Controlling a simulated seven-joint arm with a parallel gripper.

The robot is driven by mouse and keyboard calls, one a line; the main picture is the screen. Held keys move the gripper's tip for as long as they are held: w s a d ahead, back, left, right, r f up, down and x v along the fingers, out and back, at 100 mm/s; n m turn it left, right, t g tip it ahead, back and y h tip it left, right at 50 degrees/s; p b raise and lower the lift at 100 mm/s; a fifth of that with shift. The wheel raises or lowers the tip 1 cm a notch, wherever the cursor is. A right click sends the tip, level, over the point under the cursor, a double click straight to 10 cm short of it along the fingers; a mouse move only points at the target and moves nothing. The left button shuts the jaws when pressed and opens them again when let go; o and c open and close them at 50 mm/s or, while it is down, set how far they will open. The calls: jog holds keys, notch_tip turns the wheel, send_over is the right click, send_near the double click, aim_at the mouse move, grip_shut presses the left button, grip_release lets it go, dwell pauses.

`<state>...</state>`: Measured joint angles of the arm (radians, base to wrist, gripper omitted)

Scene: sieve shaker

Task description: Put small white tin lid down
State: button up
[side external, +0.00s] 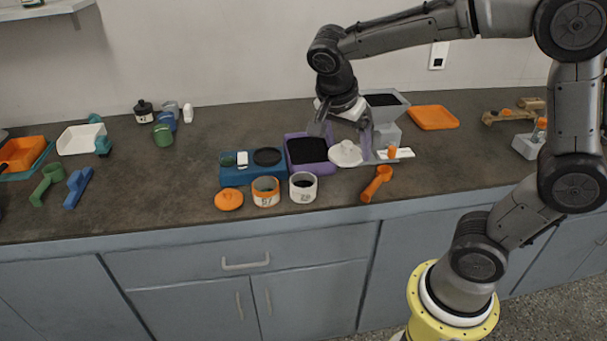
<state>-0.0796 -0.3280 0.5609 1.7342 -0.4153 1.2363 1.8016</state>
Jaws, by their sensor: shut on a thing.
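The small white tin lid (345,156) is a round, pale disc with a knob, just right of the purple tray. My gripper (346,143) is over it, pointing down and shut on it. I cannot tell whether the lid touches the surface below. A white tin (303,189) with dark contents stands open near the counter's front, to the left of and nearer than the lid.
A purple tray of black material (307,151) and a blue tray (250,169) lie left of the lid. An orange-banded tin (265,192), an orange lid (229,199) and an orange scoop (376,184) are in front. A grey hopper-like device (388,108) stands behind. Counter space at left centre is clear.

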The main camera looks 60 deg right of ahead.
jog(key=shift+w+d+f, duration=0.45)
jog(key=shift+w+f, duration=1.65)
jog(key=shift+w+d+f, duration=0.5)
jog(key=shift+w+f, duration=1.55)
jog(key=shift+w+d+f, duration=0.45)
jog(key=shift+w+f, duration=1.65)
jog(key=shift+f, duration=0.55)
jog(key=o, duration=1)
jog(key=shift+o, duration=0.2)
